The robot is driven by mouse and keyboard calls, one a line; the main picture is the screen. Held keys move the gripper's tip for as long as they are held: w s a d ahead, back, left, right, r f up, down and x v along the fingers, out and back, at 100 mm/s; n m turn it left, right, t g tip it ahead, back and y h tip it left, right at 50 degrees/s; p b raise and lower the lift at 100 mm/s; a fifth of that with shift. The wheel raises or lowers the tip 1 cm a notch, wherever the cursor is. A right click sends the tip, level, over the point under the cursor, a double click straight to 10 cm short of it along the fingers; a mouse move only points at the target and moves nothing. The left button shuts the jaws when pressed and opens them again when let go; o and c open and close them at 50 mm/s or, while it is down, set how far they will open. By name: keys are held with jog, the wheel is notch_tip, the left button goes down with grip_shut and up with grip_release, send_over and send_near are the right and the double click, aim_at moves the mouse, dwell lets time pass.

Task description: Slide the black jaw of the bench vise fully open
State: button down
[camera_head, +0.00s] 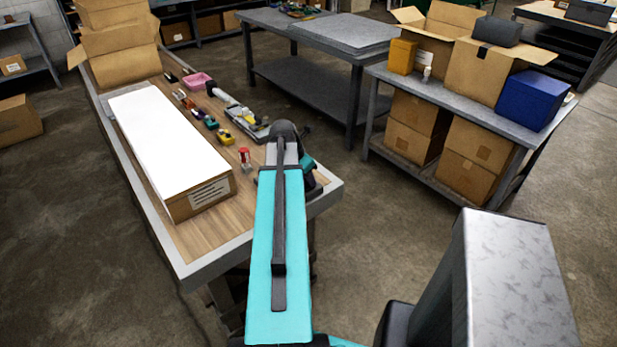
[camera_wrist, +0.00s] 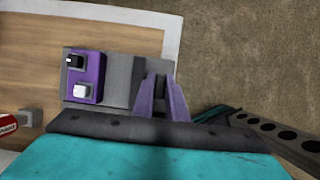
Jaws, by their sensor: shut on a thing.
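In the wrist view the bench vise (camera_wrist: 120,72) shows from above as a grey body at the bench corner. A purple block (camera_wrist: 99,68) with one black and one white piece on it sits at its left end. My gripper (camera_wrist: 158,78) is at the right part of the vise, its two purple-grey fingers close together. It is shut on a dark part there, which looks like the black jaw (camera_wrist: 158,64); my fingers hide much of it, and how far it stands open cannot be told. In the head view my arm covers the vise and the fingers.
Open floor lies right of the bench corner. A grey table (camera_head: 455,100) with cardboard boxes stands farther right.

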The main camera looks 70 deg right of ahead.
jog(key=c, duration=2)
grip_release()
jog(key=shift+s+a, duration=0.25)
jog(key=shift+s, duration=0.15)
jog(key=shift+c, duration=0.2)
jog(key=shift+f, duration=0.1)
jog(key=shift+w, duration=0.15)
jog(key=shift+r, duration=0.2)
jog(key=shift+b+v, duration=0.3)
jog(key=shift+v, duration=0.55)
jog(key=b+v, duration=0.2)
jog(key=v, duration=0.9)
jog(key=shift+r, duration=0.4)
jog(key=shift+w, duration=0.1)
